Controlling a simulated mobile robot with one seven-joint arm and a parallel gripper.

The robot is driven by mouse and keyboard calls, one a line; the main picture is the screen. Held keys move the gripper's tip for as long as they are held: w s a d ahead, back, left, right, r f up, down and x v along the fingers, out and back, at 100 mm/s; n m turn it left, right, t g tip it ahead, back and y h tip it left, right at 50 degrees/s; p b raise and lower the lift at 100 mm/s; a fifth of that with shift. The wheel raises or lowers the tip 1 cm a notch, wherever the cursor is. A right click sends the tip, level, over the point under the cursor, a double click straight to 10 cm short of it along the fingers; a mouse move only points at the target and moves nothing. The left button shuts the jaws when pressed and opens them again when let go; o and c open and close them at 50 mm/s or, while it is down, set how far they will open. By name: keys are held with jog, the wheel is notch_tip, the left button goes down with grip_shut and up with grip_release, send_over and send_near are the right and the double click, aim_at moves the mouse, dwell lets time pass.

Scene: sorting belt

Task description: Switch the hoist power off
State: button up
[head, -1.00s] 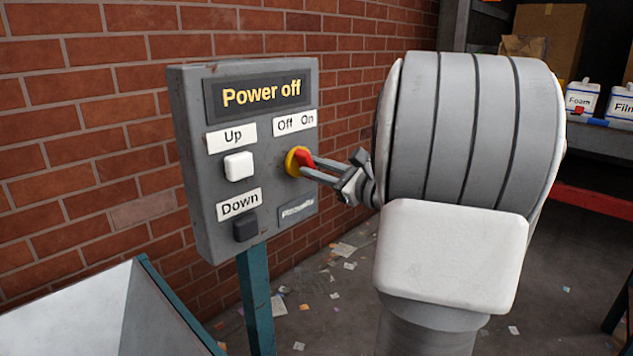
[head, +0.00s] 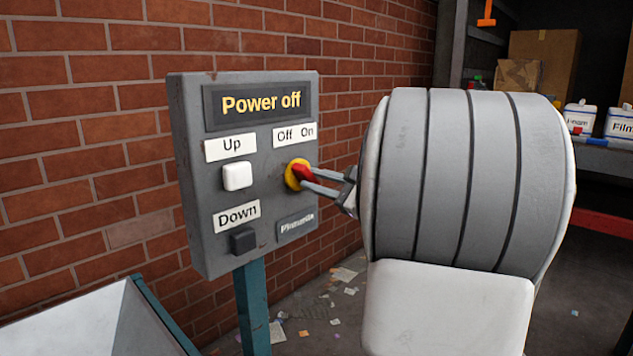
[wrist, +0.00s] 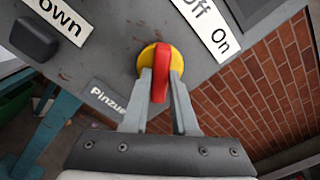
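The grey hoist control box (head: 190,170) stands on a teal post in front of the brick wall. Its display (head: 260,103) reads "Power off". The red switch handle (head: 302,173) on a yellow round base sits below the "Off" and "On" labels and tilts towards the "Off" side. My gripper (head: 316,182) reaches in from the right, its fingers on either side of the handle. In the wrist view the handle (wrist: 160,75) lies between the fingertips (wrist: 160,88), which appear to touch both its sides. My arm hides what is behind it.
A white "Up" button (head: 237,175) and a dark "Down" button (head: 243,240) sit left of the switch. A pale metal surface with a teal edge (head: 165,315) is at lower left. A shelf with cardboard boxes (head: 545,60) and white tubs (head: 621,122) stands behind right.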

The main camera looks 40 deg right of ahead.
jog(key=o, duration=0.4)
jog(key=s+d+p, duration=0.2)
jog(key=s, duration=1.5)
jog(key=shift+s+d, duration=0.15)
jog(key=shift+d, duration=0.05)
jog(key=shift+a, duration=0.1)
